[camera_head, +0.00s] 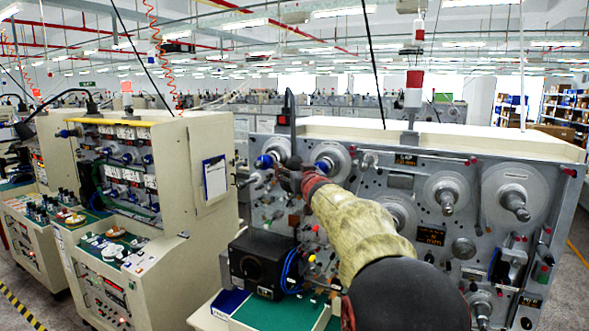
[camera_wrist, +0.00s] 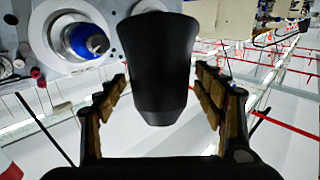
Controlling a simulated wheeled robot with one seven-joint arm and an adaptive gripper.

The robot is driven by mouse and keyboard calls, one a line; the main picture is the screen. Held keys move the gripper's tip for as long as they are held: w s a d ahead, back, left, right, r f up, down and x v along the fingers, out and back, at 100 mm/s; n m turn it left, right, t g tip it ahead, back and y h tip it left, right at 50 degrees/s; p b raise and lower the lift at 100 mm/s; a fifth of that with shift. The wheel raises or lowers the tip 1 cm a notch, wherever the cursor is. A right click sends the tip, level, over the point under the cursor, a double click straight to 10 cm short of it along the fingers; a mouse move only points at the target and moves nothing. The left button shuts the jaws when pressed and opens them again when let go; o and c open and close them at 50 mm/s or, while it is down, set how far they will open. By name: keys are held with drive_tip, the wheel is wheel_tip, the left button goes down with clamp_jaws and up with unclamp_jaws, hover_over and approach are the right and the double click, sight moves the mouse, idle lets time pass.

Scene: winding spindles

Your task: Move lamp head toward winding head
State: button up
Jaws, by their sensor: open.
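The lamp head appears to be the black tapered body (camera_wrist: 158,55) in the middle of the wrist view. It stands between the two fingers of my gripper (camera_wrist: 161,82), with a visible gap on each side. My gripper is open and holds nothing. In the head view my gripper (camera_head: 289,178) is at the upper left of the grey winding machine, by a dark upright shape (camera_head: 289,112) that may be the lamp head. A winding head, a blue hub in a pale disc (camera_wrist: 72,42), shows left of the lamp head in the wrist view. Blue hubs (camera_head: 326,164) also show beside my gripper.
The grey machine panel (camera_head: 400,180) carries several spindles and discs right of my arm. A black box (camera_head: 262,262) with blue cables sits below my gripper. A second winding machine (camera_head: 125,165) stands at left. A red and white signal lamp (camera_head: 413,90) rises behind the panel.

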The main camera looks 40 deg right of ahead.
drive_tip(key=shift+c, duration=1.4)
drive_tip(key=c, duration=1.5)
